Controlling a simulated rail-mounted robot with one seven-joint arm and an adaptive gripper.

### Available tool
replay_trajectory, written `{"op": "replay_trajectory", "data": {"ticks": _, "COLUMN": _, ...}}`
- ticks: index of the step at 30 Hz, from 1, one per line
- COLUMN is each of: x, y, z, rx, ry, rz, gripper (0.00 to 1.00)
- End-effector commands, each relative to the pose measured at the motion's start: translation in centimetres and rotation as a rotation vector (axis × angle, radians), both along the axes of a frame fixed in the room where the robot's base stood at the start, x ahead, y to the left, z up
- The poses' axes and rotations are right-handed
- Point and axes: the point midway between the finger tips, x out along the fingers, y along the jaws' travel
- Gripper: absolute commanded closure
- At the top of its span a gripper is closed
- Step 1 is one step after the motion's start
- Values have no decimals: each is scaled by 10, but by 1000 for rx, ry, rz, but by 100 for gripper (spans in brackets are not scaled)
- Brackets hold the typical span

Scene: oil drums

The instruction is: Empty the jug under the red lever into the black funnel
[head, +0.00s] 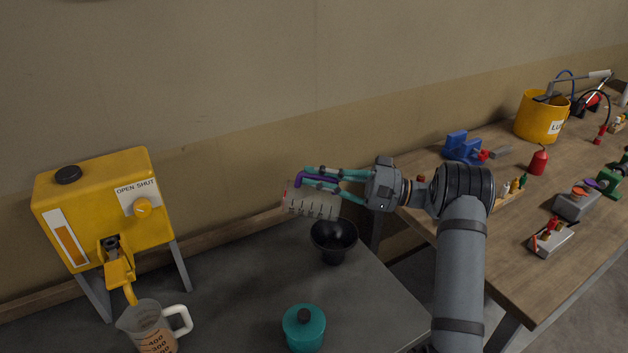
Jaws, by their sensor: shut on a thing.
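My gripper (316,178) has teal fingers and is shut on the purple handle of a clear jug (312,203). The jug is tipped far over, with its row of scale marks running nearly level. It is held above the dark table, just above and left of the black funnel (333,238) in the picture. I cannot tell whether liquid is in it or flowing. The funnel stands upright, its bowl partly behind the jug. I see no red lever there.
A teal lidded pot (304,328) stands in front of the funnel. The dark table (235,300) is bare between the second jug and the pot. A wooden bench (500,255) at right holds a yellow bucket (541,118), a red oil can (538,160) and several small tools.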

Motion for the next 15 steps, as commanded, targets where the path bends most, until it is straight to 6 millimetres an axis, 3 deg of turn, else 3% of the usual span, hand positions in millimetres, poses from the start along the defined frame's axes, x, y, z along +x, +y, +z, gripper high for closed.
{"op": "replay_trajectory", "data": {"ticks": 15, "x": 0, "y": -6, "z": 2, "rx": 48, "ry": -3, "rz": 1, "gripper": 100}}
